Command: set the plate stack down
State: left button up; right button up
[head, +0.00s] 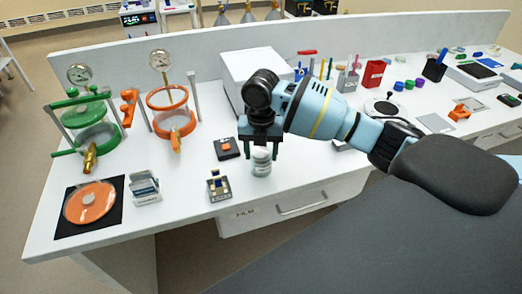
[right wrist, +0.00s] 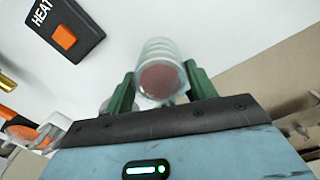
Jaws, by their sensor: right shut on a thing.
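The plate stack (head: 261,164) is a short column of clear round dishes. My right gripper (head: 262,150) points down and is shut on it, with a dark green finger on either side. In the right wrist view the stack (right wrist: 162,62) stands between the green fingers, its near end reddish brown. The stack is upright over the white bench (head: 190,215), close to the front edge above a drawer. I cannot tell whether its base touches the bench. My left gripper is not in view.
A black HEAT pad with an orange button (head: 226,146) and a small rack (head: 218,186) are left of the stack. A white box (head: 252,68) stands behind. Green (head: 90,125) and orange (head: 172,118) gauge jars stand farther left. Some bare bench lies between.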

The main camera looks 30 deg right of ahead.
aim_at(261, 151)
jog(key=shift+f, duration=0.1)
jog(key=o, duration=1.1)
notch_tip(261, 151, up, 12)
dwell(0.4)
